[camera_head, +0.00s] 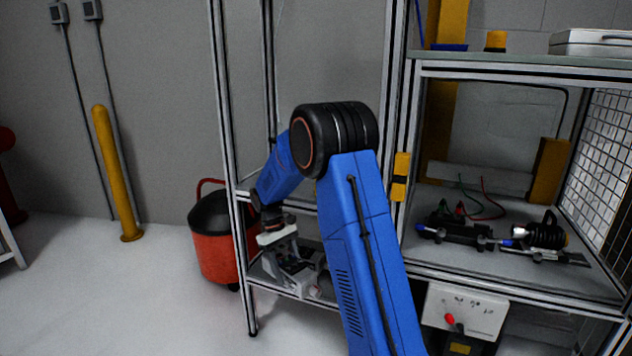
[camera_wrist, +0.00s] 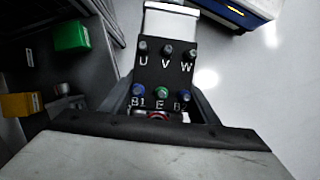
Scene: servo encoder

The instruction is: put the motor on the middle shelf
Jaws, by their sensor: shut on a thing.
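The motor (camera_wrist: 168,73) fills the middle of the wrist view. It shows a black terminal plate marked U, V, W, B1, E and B2, with a pale block at its far end. The dark fingers of my gripper (camera_wrist: 160,108) are shut on it from both sides. In the head view my gripper (camera_head: 293,262) points down at the open aluminium rack, near its lower shelf (camera_head: 318,299). The motor is hard to separate from the gripper there. A higher rack shelf (camera_head: 305,208) shows at its edge behind my arm, and its surface is mostly hidden.
Rack posts (camera_head: 236,180) stand close around my arm. A red and black canister (camera_head: 212,250) stands left of the rack. A workbench (camera_head: 500,266) with small devices is at the right. The wrist view shows a green bin (camera_wrist: 72,36) and a yellow bin (camera_wrist: 20,105).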

